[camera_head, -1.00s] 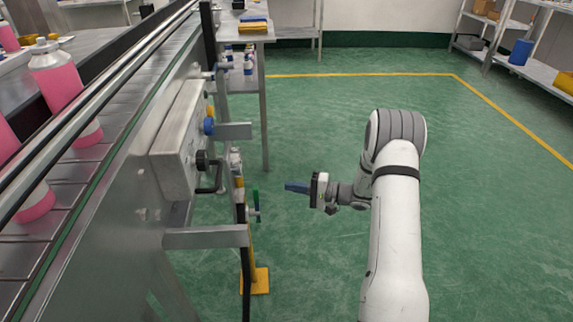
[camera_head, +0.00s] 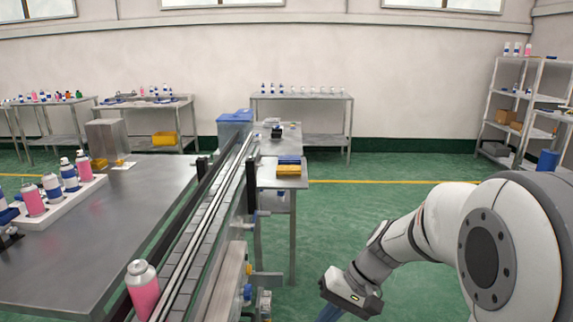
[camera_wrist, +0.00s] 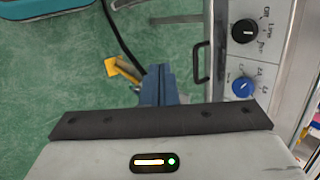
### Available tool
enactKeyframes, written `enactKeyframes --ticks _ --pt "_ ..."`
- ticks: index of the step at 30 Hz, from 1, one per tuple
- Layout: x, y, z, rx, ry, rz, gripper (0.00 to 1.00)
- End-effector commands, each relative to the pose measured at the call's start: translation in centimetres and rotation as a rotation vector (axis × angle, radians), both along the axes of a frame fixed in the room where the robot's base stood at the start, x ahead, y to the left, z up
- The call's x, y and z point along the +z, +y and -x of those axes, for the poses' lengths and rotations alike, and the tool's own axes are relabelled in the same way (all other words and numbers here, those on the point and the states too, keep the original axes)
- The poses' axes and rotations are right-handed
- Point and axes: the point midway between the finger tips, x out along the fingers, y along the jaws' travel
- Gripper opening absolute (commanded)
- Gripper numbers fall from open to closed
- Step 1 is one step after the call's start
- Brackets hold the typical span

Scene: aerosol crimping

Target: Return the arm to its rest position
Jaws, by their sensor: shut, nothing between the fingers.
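My gripper (camera_head: 328,314) is at the lower middle of the head view, on the end of my white arm, with its blue fingers cut off by the bottom edge. In the wrist view the blue fingers (camera_wrist: 159,86) are shut together with nothing between them. They hang over the green floor, apart from the control box (camera_wrist: 262,50) at the right. That box carries a black knob (camera_wrist: 245,32), a blue knob (camera_wrist: 242,87) and a dark handle.
A conveyor (camera_head: 203,222) runs beside a steel table (camera_head: 85,250) bearing pink and blue-labelled cans. One pink can (camera_head: 143,290) stands by the conveyor. A yellow piece (camera_wrist: 122,70) is on the floor. Shelves (camera_head: 520,105) stand at the right. Green floor (camera_head: 345,215) is open mid-view.

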Motion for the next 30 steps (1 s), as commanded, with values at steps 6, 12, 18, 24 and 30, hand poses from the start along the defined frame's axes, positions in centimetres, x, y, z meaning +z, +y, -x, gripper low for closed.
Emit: enactKeyframes --ticks 6,12,18,24,30 --pt "8.8 -3.0 5.5 0.018 -0.129 0.287 0.00" --pt "13.8 -5.8 8.7 0.003 -0.267 0.488 0.00" --pt "15.7 -7.2 9.9 -0.012 -0.346 0.578 0.00" --pt "15.6 -7.4 10.0 -0.013 -0.355 0.590 0.00" --pt "15.6 -7.4 10.0 -0.013 -0.354 0.589 0.00"
